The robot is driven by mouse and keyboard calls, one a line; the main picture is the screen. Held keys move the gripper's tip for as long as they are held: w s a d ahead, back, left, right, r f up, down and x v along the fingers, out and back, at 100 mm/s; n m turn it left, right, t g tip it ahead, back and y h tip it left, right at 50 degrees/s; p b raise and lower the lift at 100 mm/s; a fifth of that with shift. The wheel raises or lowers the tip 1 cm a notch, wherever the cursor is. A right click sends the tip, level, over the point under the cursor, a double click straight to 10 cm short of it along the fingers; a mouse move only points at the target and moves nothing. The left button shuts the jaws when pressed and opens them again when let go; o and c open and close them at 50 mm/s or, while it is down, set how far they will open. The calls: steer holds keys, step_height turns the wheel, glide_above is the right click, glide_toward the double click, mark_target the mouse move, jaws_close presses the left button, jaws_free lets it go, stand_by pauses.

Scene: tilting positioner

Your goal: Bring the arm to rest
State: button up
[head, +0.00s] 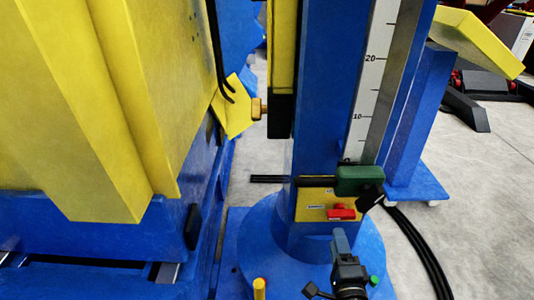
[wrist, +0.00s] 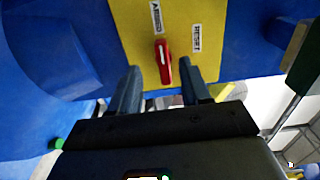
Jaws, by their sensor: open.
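My gripper (head: 341,238) is at the lower middle of the head view, just below a small yellow plate (head: 318,204) on the blue column. In the wrist view my gripper (wrist: 159,68) has its two dark fingers apart, with nothing gripped between them. A red lever (wrist: 163,62) on the yellow plate shows in the gap between the fingertips, apart from both in the picture. How deep the fingers reach around it I cannot tell. The red lever (head: 341,213) also shows above my gripper in the head view. A label reading RESET (wrist: 196,38) is right of it.
The blue column (head: 325,110) carries a scale (head: 372,80) and a dark green block (head: 359,180) above the plate. A large yellow body (head: 80,100) on a blue base fills the left. Black cables (head: 425,245) lie on the grey floor at right.

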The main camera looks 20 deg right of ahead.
steer(key=s+a+r+n+y+p, duration=0.1)
steer(key=s+a+r+n+y, duration=0.15)
steer(key=s+r+n, duration=0.45)
steer(key=s+a+r+n+y+p, duration=0.15)
steer(key=s+a+n, duration=0.25)
steer(key=s, duration=0.6)
steer(key=s+a+r+n+y+p, duration=0.1)
steer(key=s+a+r+n+p, duration=0.15)
steer(key=s+r+n, duration=0.45)
steer(key=s+a+r+n+g+y, duration=0.1)
steer(key=s+r+n+y, duration=0.1)
steer(key=s+r+n, duration=0.2)
steer(key=s+r, duration=0.3)
steer(key=s, duration=0.1)
steer(key=shift+a+r+g+p, duration=0.15)
steer(key=shift+a+g+p, duration=0.1)
steer(key=shift+g+p, duration=0.15)
